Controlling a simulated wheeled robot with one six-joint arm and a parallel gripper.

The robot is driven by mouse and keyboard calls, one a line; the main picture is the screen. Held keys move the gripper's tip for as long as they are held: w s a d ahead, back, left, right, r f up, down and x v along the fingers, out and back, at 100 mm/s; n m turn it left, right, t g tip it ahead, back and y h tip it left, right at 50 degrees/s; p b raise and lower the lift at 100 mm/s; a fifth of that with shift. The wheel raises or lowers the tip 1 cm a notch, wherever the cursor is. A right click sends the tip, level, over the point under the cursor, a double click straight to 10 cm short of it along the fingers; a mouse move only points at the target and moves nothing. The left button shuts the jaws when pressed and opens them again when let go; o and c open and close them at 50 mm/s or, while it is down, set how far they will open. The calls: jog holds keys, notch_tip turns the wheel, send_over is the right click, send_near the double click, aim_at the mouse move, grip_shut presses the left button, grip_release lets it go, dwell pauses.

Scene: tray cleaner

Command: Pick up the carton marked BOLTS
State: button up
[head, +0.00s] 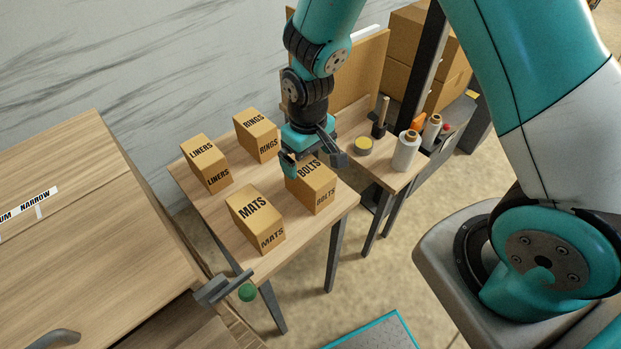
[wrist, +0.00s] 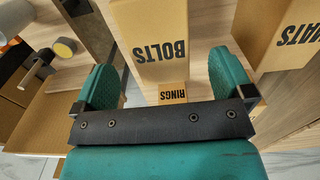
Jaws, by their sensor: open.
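The carton marked BOLTS (head: 318,192) stands upright on a small wooden table, at the right of a group of cartons. My gripper (head: 312,158) is over its top and hides part of its far edge. In the wrist view, the BOLTS carton (wrist: 158,30) lies between the lines of my two teal fingers (wrist: 166,80). The fingers are spread wide with nothing held. How far they are above or around the carton is hard to tell.
Cartons marked MATS (head: 254,210), RINGS (head: 257,133) and LINERS (head: 206,163) share the table (head: 224,212). MATS stands close to BOLTS. At right, a side table holds a white roll (head: 405,152) and a yellow-topped tin (head: 363,146). A wooden cabinet (head: 85,230) is at left.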

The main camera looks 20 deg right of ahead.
aim_at(309, 168)
notch_tip(309, 168, down, 5)
jog(key=shift+d+p, duration=0.1)
jog(key=shift+p, duration=0.6)
jog(key=c, duration=1.1)
jog(key=shift+c, duration=0.6)
jog(key=shift+r, duration=0.1)
